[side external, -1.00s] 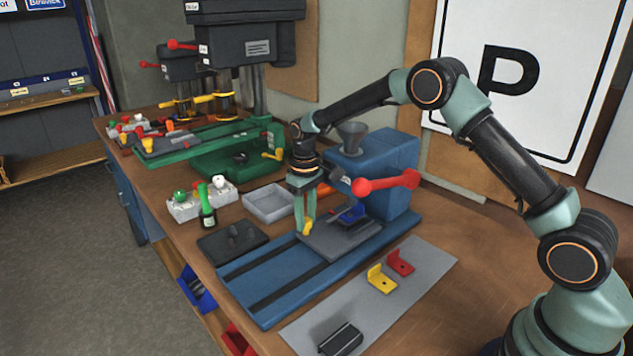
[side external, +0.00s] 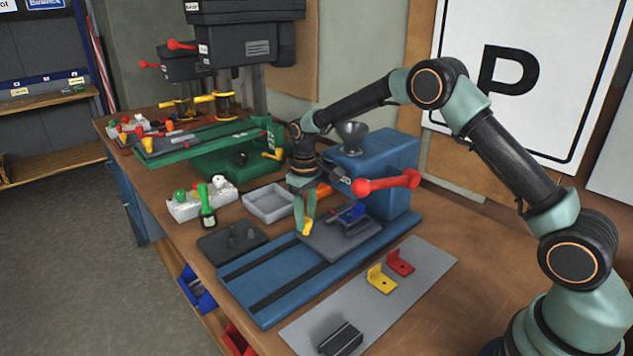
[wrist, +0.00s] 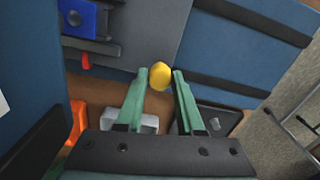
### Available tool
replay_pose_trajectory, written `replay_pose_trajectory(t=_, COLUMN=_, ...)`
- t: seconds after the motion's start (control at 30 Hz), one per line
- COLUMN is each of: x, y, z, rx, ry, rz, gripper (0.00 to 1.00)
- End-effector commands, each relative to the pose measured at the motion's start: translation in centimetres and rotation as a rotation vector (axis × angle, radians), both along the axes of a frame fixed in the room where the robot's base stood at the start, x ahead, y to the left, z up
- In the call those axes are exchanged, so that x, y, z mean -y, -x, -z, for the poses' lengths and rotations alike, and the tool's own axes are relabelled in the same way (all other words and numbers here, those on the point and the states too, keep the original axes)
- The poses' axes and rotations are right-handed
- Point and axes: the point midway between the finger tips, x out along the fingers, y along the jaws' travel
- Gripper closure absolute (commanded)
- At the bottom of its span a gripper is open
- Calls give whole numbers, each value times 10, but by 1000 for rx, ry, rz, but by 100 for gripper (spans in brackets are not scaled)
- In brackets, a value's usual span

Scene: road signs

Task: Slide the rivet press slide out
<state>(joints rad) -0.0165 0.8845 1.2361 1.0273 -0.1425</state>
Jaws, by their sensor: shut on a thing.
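The rivet press (side external: 385,165) is a blue machine with a funnel on top and a red-ended lever. Its slide (side external: 322,240) is a flat grey plate on a long blue bed with dark rails. A dark fixture with a blue piece (side external: 356,211) sits on the slide near the press body. A yellow knob (side external: 307,228) is at the slide's left edge. My gripper (side external: 305,222) reaches down from above with its green fingers shut on this knob. In the wrist view the knob (wrist: 160,76) sits between the fingertips (wrist: 161,72), with the slide (wrist: 150,30) beyond.
The blue bed (side external: 270,300) is bare to the front left of the slide. Yellow (side external: 380,280) and red (side external: 400,263) brackets lie on a grey strip in front.

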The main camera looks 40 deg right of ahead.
Motion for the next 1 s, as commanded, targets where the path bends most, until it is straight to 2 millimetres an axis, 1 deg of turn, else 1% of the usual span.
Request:
replay_pose_trajectory(t=0.07, x=-1, y=-1, z=-2, rx=4, ry=0, rz=6, gripper=100)
replay_pose_trajectory(t=0.13, x=-8, y=-1, z=-2, rx=4, ry=0, rz=5, gripper=100)
replay_pose_trajectory(t=0.27, x=-30, y=-1, z=-2, rx=7, ry=0, rz=1, gripper=100)
replay_pose_trajectory(t=0.7, x=-135, y=-1, z=-2, rx=16, ry=-3, rz=-4, gripper=100)
replay_pose_trajectory(t=0.9, x=-172, y=-2, z=-2, rx=19, ry=-5, rz=-2, gripper=100)
replay_pose_trajectory(t=1.0, x=-183, y=-2, z=-2, rx=21, ry=-5, rz=-1, gripper=100)
